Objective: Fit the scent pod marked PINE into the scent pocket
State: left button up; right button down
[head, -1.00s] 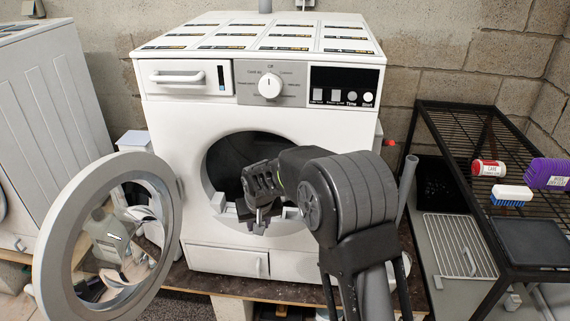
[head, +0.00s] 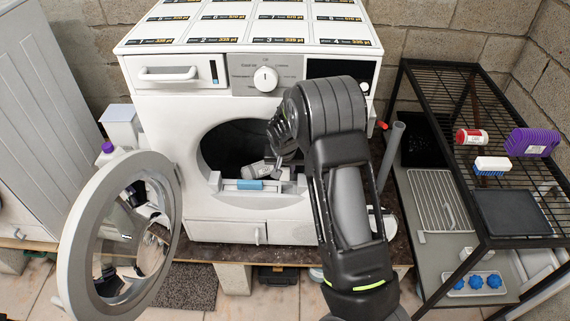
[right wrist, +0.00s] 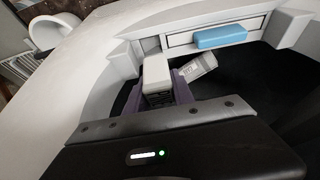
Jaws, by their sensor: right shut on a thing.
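A pale holder with a blue bar (head: 250,184) sits on the sill just in front of the pod; the bar also shows in the right wrist view (right wrist: 220,37). I cannot tell which part is the scent pocket. My left gripper is out of view.
The round washer door (head: 75,235) stands open at the left. A grey pipe stands between washer and rack.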

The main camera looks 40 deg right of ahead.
jog(key=shift+w+d+r, duration=0.1)
jog(key=shift+d+r, duration=0.2)
jog(key=shift+d, duration=0.5)
jog(key=b, duration=0.3)
send_over(287, 183)
jog(key=s, duration=0.1)
notch_tip(287, 183, down, 5)
jog(key=shift+s+f, duration=0.1)
jog(key=shift+f, duration=0.35)
jog(key=shift+a, duration=0.1)
jog(key=shift+a, duration=0.6)
jog(key=shift+d+b, duration=0.25)
jog(key=shift+b, duration=0.2)
jog(key=shift+f+b, duration=0.9)
jog(key=shift+f, duration=0.05)
